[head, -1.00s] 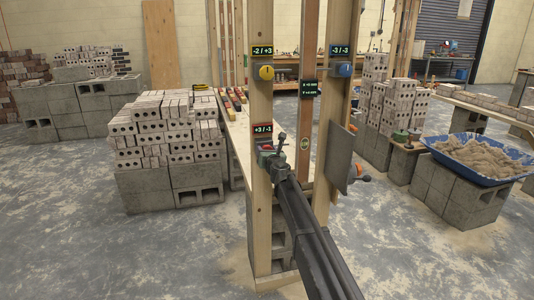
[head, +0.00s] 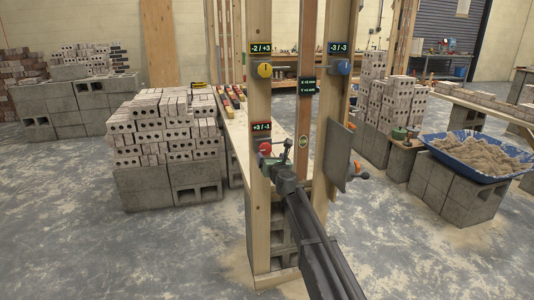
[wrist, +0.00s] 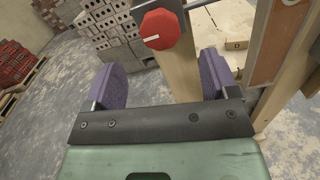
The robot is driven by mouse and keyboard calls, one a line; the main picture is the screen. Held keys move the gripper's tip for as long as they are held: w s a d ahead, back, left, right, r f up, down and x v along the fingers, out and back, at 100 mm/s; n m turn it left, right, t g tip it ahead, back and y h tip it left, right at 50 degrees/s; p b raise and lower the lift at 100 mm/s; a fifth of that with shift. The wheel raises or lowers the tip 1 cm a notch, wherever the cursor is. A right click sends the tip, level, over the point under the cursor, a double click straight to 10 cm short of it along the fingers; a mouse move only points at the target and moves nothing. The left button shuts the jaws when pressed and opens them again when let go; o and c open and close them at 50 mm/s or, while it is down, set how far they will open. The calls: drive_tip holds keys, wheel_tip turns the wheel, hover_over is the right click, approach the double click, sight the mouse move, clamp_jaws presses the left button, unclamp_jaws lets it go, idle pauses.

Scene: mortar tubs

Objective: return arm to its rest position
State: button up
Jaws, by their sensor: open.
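My gripper (head: 278,156) is at the front wooden post (head: 260,200), just right of the red knob (head: 265,147) below the "+3 / -1" display. In the wrist view my gripper (wrist: 165,80) has its two purple pads wide apart with nothing between them. The red knob (wrist: 160,29) shows there above and beyond the pads, with a white mark on its face, clear of them. My arm reaches up from the bottom of the head view.
A yellow knob (head: 264,70) sits higher on the same post, and a blue knob (head: 344,67) on the right post. A grey board (head: 336,158) and an orange knob (head: 354,169) stand right of my arm. Brick stacks (head: 165,130) are left; a blue sand tub (head: 478,168) is right.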

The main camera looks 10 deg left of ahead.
drive_tip(key=v, duration=0.2)
drive_tip(key=shift+s+d, duration=0.15)
drive_tip(key=shift+s, duration=0.2)
